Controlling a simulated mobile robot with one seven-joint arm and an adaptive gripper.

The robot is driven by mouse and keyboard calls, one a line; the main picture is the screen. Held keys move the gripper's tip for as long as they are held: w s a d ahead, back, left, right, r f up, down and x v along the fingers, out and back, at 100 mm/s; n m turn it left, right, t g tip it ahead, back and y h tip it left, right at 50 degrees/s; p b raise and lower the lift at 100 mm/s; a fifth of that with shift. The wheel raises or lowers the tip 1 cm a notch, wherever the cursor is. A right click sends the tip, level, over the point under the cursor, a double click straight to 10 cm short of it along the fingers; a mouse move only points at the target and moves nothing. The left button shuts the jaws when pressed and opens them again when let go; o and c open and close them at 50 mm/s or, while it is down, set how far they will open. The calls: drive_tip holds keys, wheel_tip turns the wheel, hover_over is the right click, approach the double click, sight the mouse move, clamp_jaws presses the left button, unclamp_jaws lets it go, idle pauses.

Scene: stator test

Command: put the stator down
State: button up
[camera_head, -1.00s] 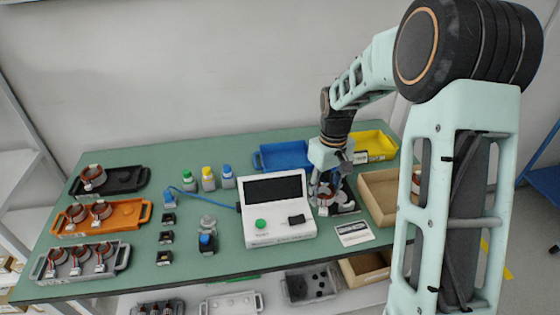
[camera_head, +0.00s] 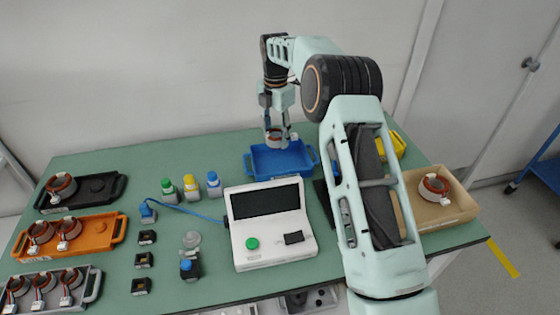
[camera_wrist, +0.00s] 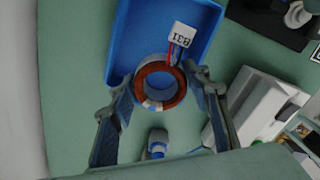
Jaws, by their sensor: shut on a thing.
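My gripper (camera_head: 276,138) is shut on a stator (camera_head: 274,134), a copper-brown ring, at the blue tray (camera_head: 290,163) at the back of the table. In the wrist view the stator (camera_wrist: 144,76) sits between the two fingers of my gripper (camera_wrist: 160,88), with a white tag marked B31 and red and blue wires on its far side. The blue tray (camera_wrist: 125,50) lies behind and below it there, and the ring overlaps the tray's near edge in the picture. I cannot tell whether the stator touches the tray. No other stator shows in the blue tray.
Black (camera_head: 100,187), orange (camera_head: 98,228) and grey (camera_head: 90,290) trays with stators stand at the left. A white tester (camera_head: 262,255) and several small bottles (camera_head: 190,186) stand mid-table. A box (camera_head: 430,213) with another stator is right; my arm partly hides a yellow tray (camera_head: 398,145).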

sight(275, 166)
drive_tip(key=shift+n, duration=0.4)
drive_tip(key=f, duration=0.6)
drive_tip(key=w+f, duration=0.1)
drive_tip(key=f, duration=0.3)
drive_tip(key=shift+a+p, duration=0.2)
drive_tip(key=shift+p, duration=0.1)
drive_tip(key=shift+f, duration=0.1)
drive_tip(key=o, duration=1.5)
drive_tip(key=shift+s+f, duration=0.1)
drive_tip(key=shift+f, duration=0.05)
wheel_tip(275, 166, up, 12)
drive_tip(key=shift+r, duration=0.2)
